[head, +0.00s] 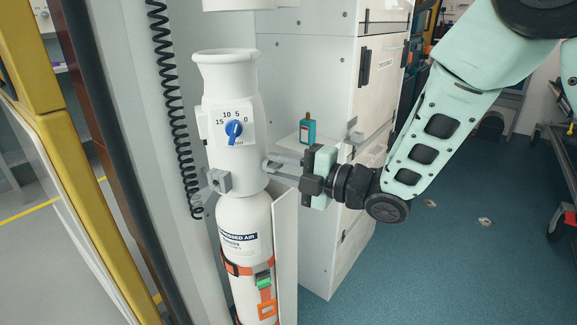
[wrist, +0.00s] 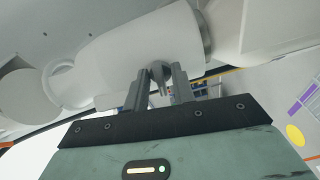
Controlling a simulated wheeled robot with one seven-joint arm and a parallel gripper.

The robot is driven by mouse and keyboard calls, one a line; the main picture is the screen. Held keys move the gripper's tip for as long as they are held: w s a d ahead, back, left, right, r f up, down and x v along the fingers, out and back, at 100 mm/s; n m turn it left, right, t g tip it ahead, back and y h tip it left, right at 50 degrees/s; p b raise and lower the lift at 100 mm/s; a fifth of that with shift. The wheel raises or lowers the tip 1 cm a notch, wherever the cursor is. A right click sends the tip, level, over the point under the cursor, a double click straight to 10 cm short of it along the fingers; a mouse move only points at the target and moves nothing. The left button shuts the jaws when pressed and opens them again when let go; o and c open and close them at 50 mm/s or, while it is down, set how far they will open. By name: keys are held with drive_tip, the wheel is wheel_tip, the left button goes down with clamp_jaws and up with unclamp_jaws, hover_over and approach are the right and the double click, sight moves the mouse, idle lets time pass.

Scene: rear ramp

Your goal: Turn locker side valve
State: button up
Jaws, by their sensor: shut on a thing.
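A white compressed-air cylinder (head: 245,232) stands upright with a white valve head (head: 228,85) on top. The head carries a blue knob (head: 234,129) on a dial marked 0, 5, 10, 15. A grey side valve (head: 219,181) sits on the cylinder's left. My gripper (head: 271,166) reaches in from the right, at the locker side of the head. In the wrist view my gripper (wrist: 162,76) is shut on a small grey side valve (wrist: 160,71) against the white body. In the head view the fingers largely hide that valve.
A white locker (head: 325,70) stands behind, with a small teal bottle (head: 307,130) on its ledge. A coiled black cord (head: 172,100) hangs left of the cylinder. Orange straps (head: 238,269) bind the cylinder. The blue floor (head: 430,270) at right is mostly clear.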

drive_tip(key=m, duration=0.4)
drive_tip(key=shift+m, duration=0.3)
drive_tip(key=m+p, duration=0.1)
drive_tip(key=m, duration=0.2)
drive_tip(key=shift+r+m, duration=0.15)
drive_tip(key=shift+m, duration=0.25)
drive_tip(key=m+p, duration=0.2)
drive_tip(key=m, duration=0.2)
drive_tip(key=shift+r, duration=0.1)
drive_tip(key=shift+w+m+p, duration=0.1)
drive_tip(key=shift+m+p, duration=0.75)
drive_tip(key=shift+m, duration=1.15)
drive_tip(key=shift+d, duration=0.1)
drive_tip(key=o, duration=0.6)
drive_tip(key=shift+c, duration=0.2)
drive_tip(key=shift+o, duration=0.2)
